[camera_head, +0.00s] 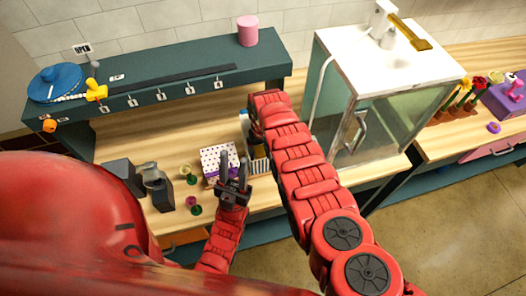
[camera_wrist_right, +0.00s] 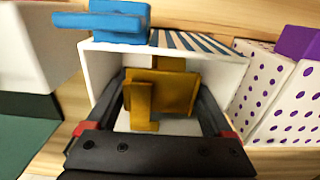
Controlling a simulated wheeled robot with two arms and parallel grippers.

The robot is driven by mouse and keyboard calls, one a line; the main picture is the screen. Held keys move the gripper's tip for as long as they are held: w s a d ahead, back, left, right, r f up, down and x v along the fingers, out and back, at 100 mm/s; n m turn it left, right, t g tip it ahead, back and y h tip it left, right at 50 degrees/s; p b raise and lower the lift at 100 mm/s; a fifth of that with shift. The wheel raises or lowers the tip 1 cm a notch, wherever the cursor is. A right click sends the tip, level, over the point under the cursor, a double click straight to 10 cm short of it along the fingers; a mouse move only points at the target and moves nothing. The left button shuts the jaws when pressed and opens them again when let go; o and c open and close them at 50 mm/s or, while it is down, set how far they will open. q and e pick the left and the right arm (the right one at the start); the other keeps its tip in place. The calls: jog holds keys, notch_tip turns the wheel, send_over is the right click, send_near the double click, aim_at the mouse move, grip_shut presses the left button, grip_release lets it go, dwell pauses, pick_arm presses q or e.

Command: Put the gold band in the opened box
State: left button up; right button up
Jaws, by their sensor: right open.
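The opened box (camera_wrist_right: 97,75) is white with a blue-striped panel and a blue piece on its upper edge. In the head view the box (camera_head: 258,166) is mostly hidden behind my right arm. The gold band (camera_wrist_right: 160,92) is inside the box outline in the right wrist view, between the spread fingers of my right gripper (camera_wrist_right: 163,105). The fingers are open and reach into the box; whether the band touches its floor is unclear. My right gripper is hidden in the head view. My left gripper (camera_head: 233,168) is open and empty, in front of the polka-dot box.
A white polka-dot box (camera_head: 213,158) with purple stands beside the opened box. Dark blocks (camera_head: 125,174) and small flowers (camera_head: 191,202) are on the left of the wooden bench. A glass cabinet (camera_head: 385,110) stands right of my right arm. A teal shelf (camera_head: 165,85) runs behind.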

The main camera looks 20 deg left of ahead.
aim_at(263, 147)
notch_tip(263, 147, up, 4)
jog(key=shift+f+p, duration=0.2)
jog(key=shift+p, duration=0.4)
notch_tip(263, 147, up, 4)
jog(key=b, duration=0.3)
jog(key=shift+w+r, duration=0.15)
jog(key=shift+r, duration=0.05)
notch_tip(263, 147, up, 3)
jog(key=shift+r+p, duration=0.1)
jog(key=shift+p, duration=0.2)
jog(key=shift+r, duration=0.5)
